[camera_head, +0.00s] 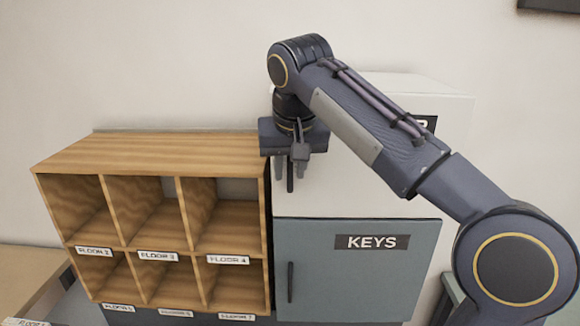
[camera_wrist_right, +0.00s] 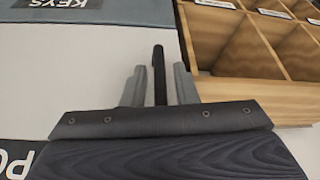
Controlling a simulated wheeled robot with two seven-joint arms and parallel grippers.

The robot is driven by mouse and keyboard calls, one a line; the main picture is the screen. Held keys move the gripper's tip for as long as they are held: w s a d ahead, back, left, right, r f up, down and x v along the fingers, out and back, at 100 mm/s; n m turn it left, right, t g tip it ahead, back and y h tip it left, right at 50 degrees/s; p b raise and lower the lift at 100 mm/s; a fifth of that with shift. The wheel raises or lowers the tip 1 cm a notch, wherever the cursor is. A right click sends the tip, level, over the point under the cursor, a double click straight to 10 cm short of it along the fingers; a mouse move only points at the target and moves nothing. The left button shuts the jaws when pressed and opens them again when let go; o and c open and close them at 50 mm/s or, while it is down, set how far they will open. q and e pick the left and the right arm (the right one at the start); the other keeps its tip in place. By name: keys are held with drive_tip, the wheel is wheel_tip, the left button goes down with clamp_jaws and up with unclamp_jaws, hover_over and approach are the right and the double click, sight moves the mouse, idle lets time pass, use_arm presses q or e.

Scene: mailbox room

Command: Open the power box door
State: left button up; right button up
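The power box (camera_head: 365,190) is the white cabinet on top of the grey keys cabinet; its door looks closed. My right arm covers much of its front and label. Its white door also shows in the wrist view (camera_wrist_right: 85,75). A dark upright handle (camera_wrist_right: 159,62) is at the door's edge beside the wooden shelf. My right gripper (camera_head: 290,176) is at this handle. In the wrist view the two grey fingers (camera_wrist_right: 158,84) stand apart on either side of the handle, with a small gap on each side. My left gripper is not in view.
A wooden pigeonhole shelf (camera_head: 160,150) stands close to the left of the power box. Below the power box, the grey keys cabinet door (camera_head: 355,280) is closed, with a dark handle (camera_head: 290,282) on its left side. The wall (camera_head: 130,60) above the shelf is bare.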

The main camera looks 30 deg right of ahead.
clamp_jaws()
drive_tip(key=shift+s, duration=0.15)
